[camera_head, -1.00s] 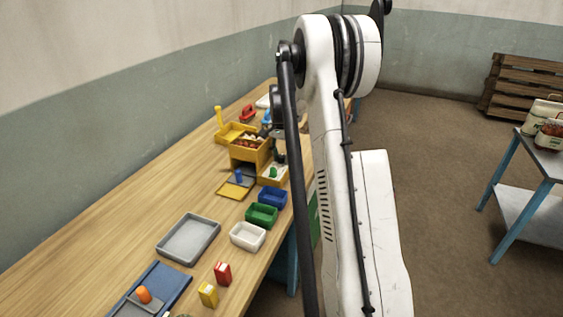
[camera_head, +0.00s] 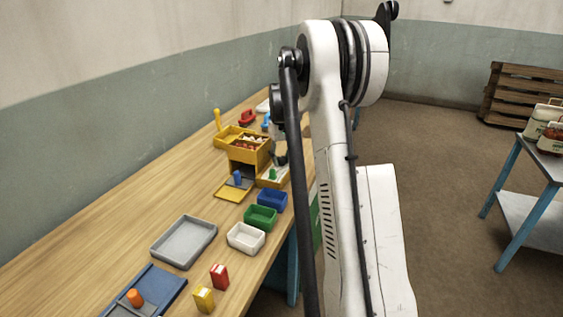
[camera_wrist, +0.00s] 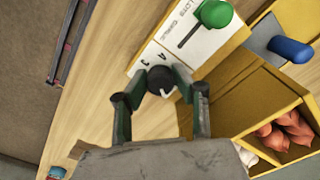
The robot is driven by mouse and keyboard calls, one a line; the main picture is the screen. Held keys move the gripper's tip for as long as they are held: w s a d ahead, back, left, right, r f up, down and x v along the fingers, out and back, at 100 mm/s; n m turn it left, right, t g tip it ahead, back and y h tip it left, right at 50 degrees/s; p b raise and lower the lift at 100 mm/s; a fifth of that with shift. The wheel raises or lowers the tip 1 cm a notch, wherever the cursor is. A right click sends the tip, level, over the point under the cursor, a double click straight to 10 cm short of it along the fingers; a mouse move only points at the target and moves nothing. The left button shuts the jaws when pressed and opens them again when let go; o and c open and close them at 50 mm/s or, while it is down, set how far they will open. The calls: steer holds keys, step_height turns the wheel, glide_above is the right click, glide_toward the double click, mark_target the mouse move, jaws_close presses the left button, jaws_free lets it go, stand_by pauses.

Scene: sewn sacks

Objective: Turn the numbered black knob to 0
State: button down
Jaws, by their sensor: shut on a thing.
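The black knob (camera_wrist: 160,80) is in the wrist view on a white panel (camera_wrist: 146,61) with printed marks. A short white pointer line shows on the knob, toward the bottom of the picture. The marks near it are small and partly hidden, and I cannot read a 0. My gripper (camera_wrist: 157,78) has its two dark green fingers closed around the knob from both sides. In the head view the knob is hidden behind my arm; part of my dark gripper (camera_head: 281,158) shows by the panel.
A green-knobbed slider (camera_wrist: 215,13) sits on the same panel. A yellow box (camera_wrist: 262,103) with brown and white items stands close to the right finger. A blue handle (camera_wrist: 290,49) lies beyond it. Blue (camera_head: 273,201), green (camera_head: 261,218) and white (camera_head: 246,239) bins line the table edge.

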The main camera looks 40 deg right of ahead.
mark_target(282, 157)
steer(key=n+b, duration=0.1)
steer(key=n, duration=0.5)
stand_by(0.6)
steer(key=c, duration=1.4)
jaws_free()
step_height(282, 157, up, 12)
steer(key=shift+r, duration=0.1)
